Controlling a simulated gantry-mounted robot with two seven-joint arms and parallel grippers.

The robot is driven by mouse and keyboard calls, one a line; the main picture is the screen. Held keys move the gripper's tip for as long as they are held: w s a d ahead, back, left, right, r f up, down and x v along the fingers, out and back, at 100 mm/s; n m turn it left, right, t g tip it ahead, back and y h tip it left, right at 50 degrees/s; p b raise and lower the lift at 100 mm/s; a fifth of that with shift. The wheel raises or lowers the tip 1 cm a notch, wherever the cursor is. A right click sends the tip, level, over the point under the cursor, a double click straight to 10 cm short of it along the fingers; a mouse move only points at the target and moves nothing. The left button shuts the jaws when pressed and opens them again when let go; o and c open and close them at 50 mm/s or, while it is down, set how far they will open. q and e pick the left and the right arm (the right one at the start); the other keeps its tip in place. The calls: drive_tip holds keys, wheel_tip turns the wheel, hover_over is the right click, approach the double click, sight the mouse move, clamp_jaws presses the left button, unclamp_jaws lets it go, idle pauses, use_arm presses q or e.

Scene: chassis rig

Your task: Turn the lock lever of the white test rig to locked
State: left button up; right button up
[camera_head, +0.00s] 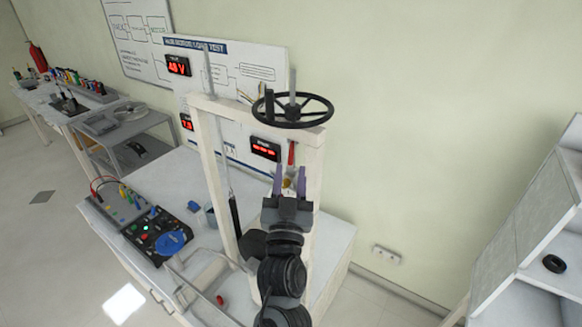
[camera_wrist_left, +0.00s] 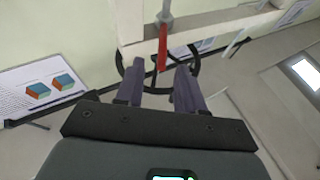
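The white test rig (camera_head: 312,175) is a tall frame with a black handwheel (camera_head: 293,110) on top. Its red lock lever (camera_head: 291,152) hangs roughly vertical below the crossbar. My left gripper (camera_head: 289,180) is just below the lever in the head view, with its two purple-grey fingers apart and nothing between them. In the left wrist view, the red lever (camera_wrist_left: 162,48) shows beyond the open fingertips (camera_wrist_left: 161,68), lined up near the gap between them. I see no contact. My arm hides part of the rig's lower right side. My right gripper is not in view.
A control box with a blue dial (camera_head: 172,243) sits on the white bench at left. A panel with red displays (camera_head: 178,66) stands behind the rig. A metal rail (camera_head: 195,285) runs along the bench front. A grey cabinet (camera_head: 520,235) stands at far right.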

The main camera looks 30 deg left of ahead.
use_arm(q)
drive_tip(key=b+v, duration=0.1)
drive_tip(key=v, duration=0.5)
drive_tip(key=shift+s, duration=0.1)
drive_tip(key=s+f+m+g+h, duration=0.3)
drive_tip(key=s+f+h, duration=0.15)
drive_tip(key=f, duration=0.55)
drive_tip(key=s+f+m+g+h, duration=0.25)
drive_tip(key=s+f, duration=0.25)
drive_tip(key=f, duration=0.6)
drive_tip(key=s+f+m+g+h, duration=0.3)
drive_tip(key=s+f+g+h, duration=0.15)
drive_tip(key=f, duration=0.55)
drive_tip(key=s+d+f+g, duration=0.2)
drive_tip(key=s+f+g, duration=0.3)
drive_tip(key=s, duration=0.4)
wheel_tip(320, 180, up, 13)
drive_tip(key=s+n+g+p, duration=0.1)
drive_tip(key=p, duration=1.1)
drive_tip(key=shift+f+n+y, duration=0.2)
drive_tip(key=shift+n+y, duration=0.15)
